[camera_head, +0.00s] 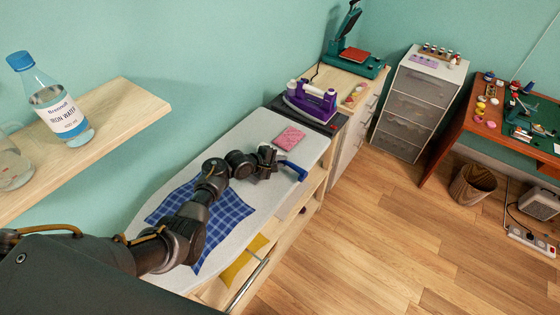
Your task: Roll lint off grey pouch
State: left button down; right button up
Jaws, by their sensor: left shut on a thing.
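My left gripper (268,160) is over the far half of the ironing board (232,139), its arm reaching in from the left. It is shut on a tool with a blue handle (293,170), which looks like a lint roller. The handle sticks out to the right toward the board's edge. The roller's head is hidden by the gripper. I cannot make out a grey pouch; the arm and gripper cover part of the board. My right gripper is not in view.
A blue checked cloth (229,212) lies on the board under my arm. A pink patterned cloth (288,138) lies just beyond the gripper. A purple iron (313,98) stands at the board's far end. A wooden shelf (119,102) with a water bottle (54,103) is at left.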

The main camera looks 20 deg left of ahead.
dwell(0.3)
pick_arm(q)
jog(key=shift+s+a+p, duration=0.25)
jog(key=shift+s+p, duration=0.4)
jog(key=shift+p, duration=0.05)
jog(key=shift+s+a+p, duration=0.25)
jog(key=shift+s+p, duration=0.35)
jog(key=shift+p, duration=0.1)
jog(key=shift+s+f, duration=0.1)
jog(key=shift+s, duration=0.1)
jog(key=shift+s+a, duration=0.65)
jog(key=shift+s, duration=0.8)
jog(key=shift+s+a, duration=0.6)
jog(key=shift+s, duration=0.8)
jog(key=shift+s+a, duration=0.65)
jog(key=shift+s, duration=0.8)
notch_tip(320, 180, up, 6)
